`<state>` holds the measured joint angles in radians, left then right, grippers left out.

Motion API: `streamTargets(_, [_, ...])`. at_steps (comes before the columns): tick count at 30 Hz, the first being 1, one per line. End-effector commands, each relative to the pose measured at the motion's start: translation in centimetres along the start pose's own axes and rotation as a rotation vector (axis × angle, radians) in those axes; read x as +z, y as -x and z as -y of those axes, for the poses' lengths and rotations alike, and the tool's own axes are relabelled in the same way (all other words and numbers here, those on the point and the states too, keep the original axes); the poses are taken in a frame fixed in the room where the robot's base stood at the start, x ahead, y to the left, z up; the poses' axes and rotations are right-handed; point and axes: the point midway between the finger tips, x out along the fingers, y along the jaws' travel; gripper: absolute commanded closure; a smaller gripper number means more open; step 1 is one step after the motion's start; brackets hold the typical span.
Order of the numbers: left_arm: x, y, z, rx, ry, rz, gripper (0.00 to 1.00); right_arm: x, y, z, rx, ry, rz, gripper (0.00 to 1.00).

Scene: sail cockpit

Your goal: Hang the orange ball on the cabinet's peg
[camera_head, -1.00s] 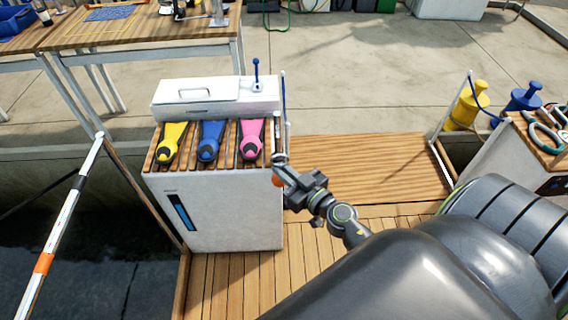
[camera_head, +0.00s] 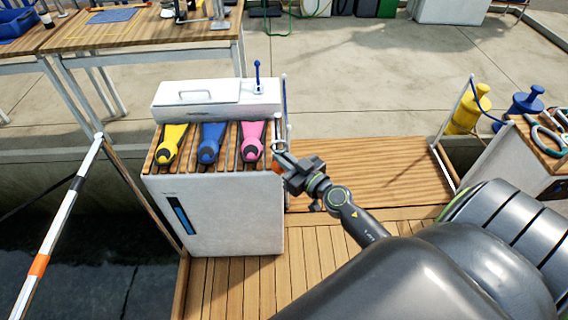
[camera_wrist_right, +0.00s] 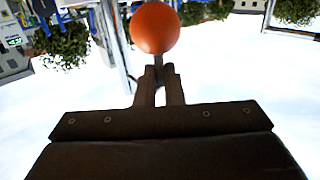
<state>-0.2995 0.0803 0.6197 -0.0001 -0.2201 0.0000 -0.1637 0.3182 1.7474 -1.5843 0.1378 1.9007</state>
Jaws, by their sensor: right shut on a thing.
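The orange ball (camera_wrist_right: 155,27) shows just beyond my right fingertips in the right wrist view. My right gripper (camera_wrist_right: 160,78) is shut on a thin part below the ball. In the head view, only a sliver of the ball (camera_head: 277,168) shows beside my right gripper (camera_head: 284,160), at the cabinet's upper right edge. A small pale ring (camera_head: 279,146) shows just above the fingers. The white cabinet (camera_head: 225,215) has a slatted wooden top. I cannot make out its peg; the gripper covers part of that side. My left gripper is out of view.
Yellow (camera_head: 172,142), blue (camera_head: 211,142) and pink (camera_head: 252,140) fins lie on the cabinet top, before a white box (camera_head: 200,100). A thin upright post (camera_head: 284,105) stands close behind the gripper. The wooden deck (camera_head: 370,165) to the right is clear.

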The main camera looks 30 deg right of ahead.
Motion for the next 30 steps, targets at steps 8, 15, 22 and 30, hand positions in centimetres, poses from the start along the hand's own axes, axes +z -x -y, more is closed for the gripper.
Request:
streamTargets(8, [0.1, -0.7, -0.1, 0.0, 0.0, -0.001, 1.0, 0.1, -1.4, -1.1, 0.0, 0.003, -0.002, 1.0])
streamTargets(15, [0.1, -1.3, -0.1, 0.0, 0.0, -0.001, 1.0, 0.3, -2.5, -2.0, 0.001, 0.002, -0.001, 1.0])
streamTargets(22, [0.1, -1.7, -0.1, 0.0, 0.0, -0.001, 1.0, 0.8, -3.1, -2.6, 0.001, 0.0, 0.0, 1.0])
streamTargets(30, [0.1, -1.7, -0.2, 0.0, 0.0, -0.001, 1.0, 1.0, -3.3, -2.7, 0.0, 0.0, -0.001, 1.0])
